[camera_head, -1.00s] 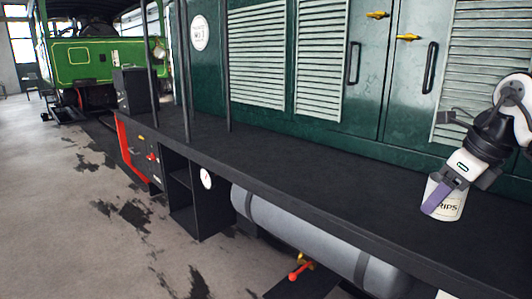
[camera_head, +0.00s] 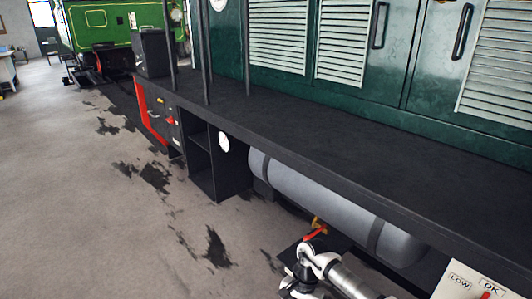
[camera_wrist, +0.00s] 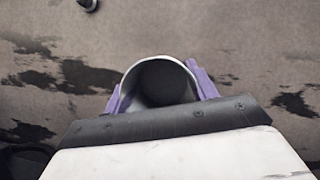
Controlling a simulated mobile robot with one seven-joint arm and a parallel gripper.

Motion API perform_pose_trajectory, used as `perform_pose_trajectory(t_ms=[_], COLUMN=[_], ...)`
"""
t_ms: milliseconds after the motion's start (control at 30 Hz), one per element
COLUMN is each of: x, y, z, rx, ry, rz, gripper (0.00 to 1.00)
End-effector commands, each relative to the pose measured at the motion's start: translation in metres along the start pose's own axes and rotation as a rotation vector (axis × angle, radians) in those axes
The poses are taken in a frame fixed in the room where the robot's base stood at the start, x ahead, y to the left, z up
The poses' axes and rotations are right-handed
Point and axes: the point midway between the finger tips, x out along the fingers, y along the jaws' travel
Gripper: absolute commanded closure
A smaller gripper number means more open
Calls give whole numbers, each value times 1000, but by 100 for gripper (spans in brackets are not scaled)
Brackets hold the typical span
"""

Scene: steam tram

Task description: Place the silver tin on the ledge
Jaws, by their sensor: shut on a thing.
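The silver tin (camera_wrist: 131,84) is in the wrist view, a round, open-topped can with a pale rim and a dark inside. My gripper (camera_wrist: 158,84) is shut on it, with one purple finger on each side. Floor shows beyond the tin. The ledge (camera_head: 330,160) is the long black running board along the green engine in the head view; its right stretch is bare. My arm shows at the bottom of the head view, low in front of the ledge. The gripper and tin are outside that view.
A grey cylindrical tank (camera_head: 325,200) hangs under the ledge, beside an open black shelf box (camera_head: 203,170). Thin black posts and a dark box (camera_head: 152,53) stand on the ledge's far end. The stained floor is open at left.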

Motion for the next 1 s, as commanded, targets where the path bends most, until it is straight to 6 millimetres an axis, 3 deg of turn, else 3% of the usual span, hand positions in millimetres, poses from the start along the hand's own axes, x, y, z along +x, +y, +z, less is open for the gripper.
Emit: perform_pose_trajectory(t_ms=[33, 200, 433, 1000], x=[25, 92, 144, 143], y=[-14, -46, -70, -70], z=[-3, -12, -21, -22], rx=[-85, -332, -521, -531], ry=[-2, 0, 1, 5], rz=[42, 143, 219, 223], gripper=[75, 75, 75, 75])
